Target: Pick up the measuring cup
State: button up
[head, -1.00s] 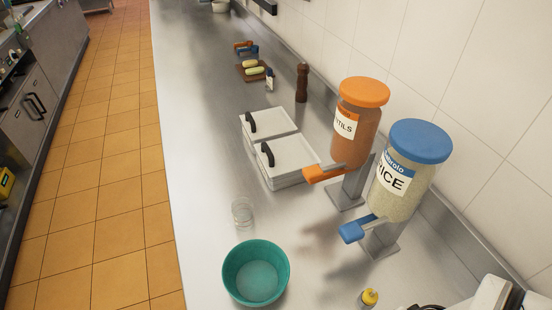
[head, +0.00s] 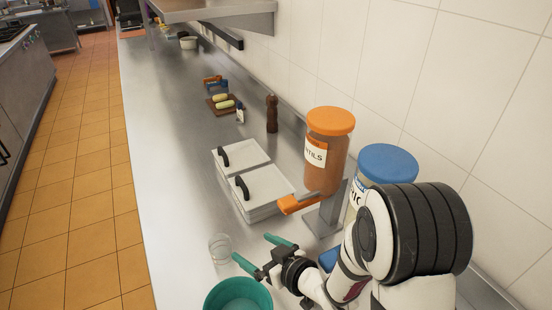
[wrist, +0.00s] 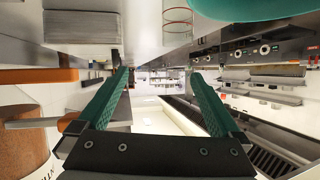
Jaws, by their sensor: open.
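The measuring cup (head: 220,249) is a small clear cup standing upright on the steel counter in the head view. In the wrist view its clear wall and thin red rings (wrist: 178,20) show at the top edge. My gripper (head: 250,246) has two green fingers, spread apart with nothing between them. The fingers point left, and the cup lies just beyond their tips in the head view. In the wrist view my gripper (wrist: 160,73) is also open and empty, and the cup is outside the fingers.
A teal bowl (head: 238,292) stands just in front of the cup. Two lidded containers (head: 262,192) stand behind it. A lentils dispenser (head: 327,165) and a rice dispenser (head: 387,163) are to the right.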

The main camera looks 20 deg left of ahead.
aim_at(214, 242)
jog(key=w+a+f+n, duration=0.1)
jog(key=a+f, duration=0.2)
jog(key=a, duration=0.1)
jog(key=w+a+f+y, duration=0.1)
jog(key=a+f, duration=0.1)
jog(key=a, duration=0.3)
jog(key=w+a+f+n+g, duration=0.1)
jog(key=a+f, duration=0.2)
jog(key=a, duration=0.2)
jog(key=shift+w+a+f+n+y, duration=0.15)
jog(key=shift+w+f+n+y, duration=0.15)
jog(key=shift+w+f, duration=0.1)
jog(key=shift+r, duration=0.1)
jog(key=c, duration=1.4)
